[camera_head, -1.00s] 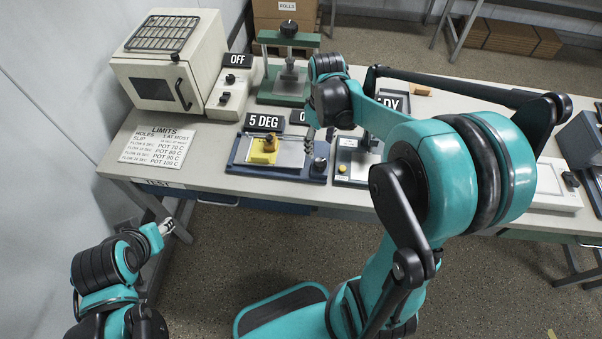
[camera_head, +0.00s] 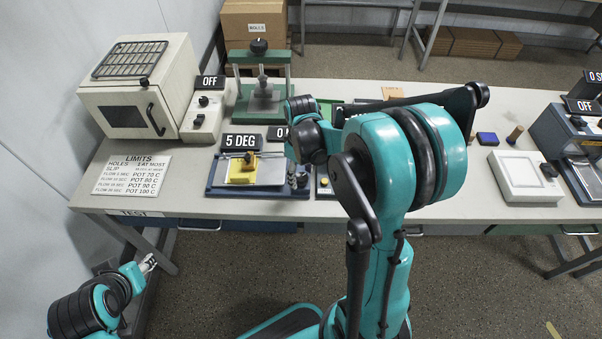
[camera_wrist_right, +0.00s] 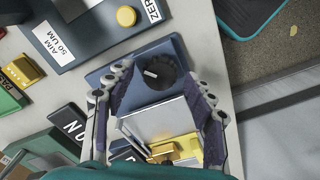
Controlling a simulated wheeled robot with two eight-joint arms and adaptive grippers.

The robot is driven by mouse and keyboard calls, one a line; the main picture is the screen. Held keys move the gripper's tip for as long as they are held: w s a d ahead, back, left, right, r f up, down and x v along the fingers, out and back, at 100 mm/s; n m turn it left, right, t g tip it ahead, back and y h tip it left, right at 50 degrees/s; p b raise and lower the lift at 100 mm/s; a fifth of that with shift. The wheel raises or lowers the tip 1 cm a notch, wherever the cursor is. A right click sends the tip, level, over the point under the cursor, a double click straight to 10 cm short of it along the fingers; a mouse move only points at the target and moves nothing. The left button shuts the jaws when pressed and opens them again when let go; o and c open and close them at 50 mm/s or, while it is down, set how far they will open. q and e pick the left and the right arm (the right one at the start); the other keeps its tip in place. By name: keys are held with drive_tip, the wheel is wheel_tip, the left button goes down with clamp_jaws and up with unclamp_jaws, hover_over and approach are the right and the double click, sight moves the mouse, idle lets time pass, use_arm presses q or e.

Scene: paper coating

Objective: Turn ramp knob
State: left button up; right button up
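The ramp device is a blue base (camera_head: 213,183) with a yellow block (camera_head: 242,170) and a pale plate, under a "5 DEG" sign (camera_head: 241,141). Its black round knob with a white pointer mark (camera_wrist_right: 160,73) sits at the device's end in the right wrist view. My right gripper (camera_wrist_right: 155,76) is open, with one finger on each side of the knob; contact cannot be told. In the head view my right gripper (camera_head: 298,170) is over the device's right end and is partly hidden by my arm. My left gripper (camera_head: 148,263) hangs clear of the table at lower left.
A grey device with a yellow button (camera_wrist_right: 126,16) stands close beside the ramp. A white oven (camera_head: 115,110), a control box reading "OFF" (camera_head: 203,117) and a green press (camera_head: 262,100) stand behind. A limits card (camera_head: 131,175) lies at left.

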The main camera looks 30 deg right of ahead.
drive_tip(key=c, duration=0.9)
drive_tip(key=shift+m, duration=0.4)
drive_tip(key=m, duration=0.4)
drive_tip(key=shift+m, duration=2.5)
drive_tip(key=o, duration=1.1)
drive_tip(key=shift+o, duration=0.2)
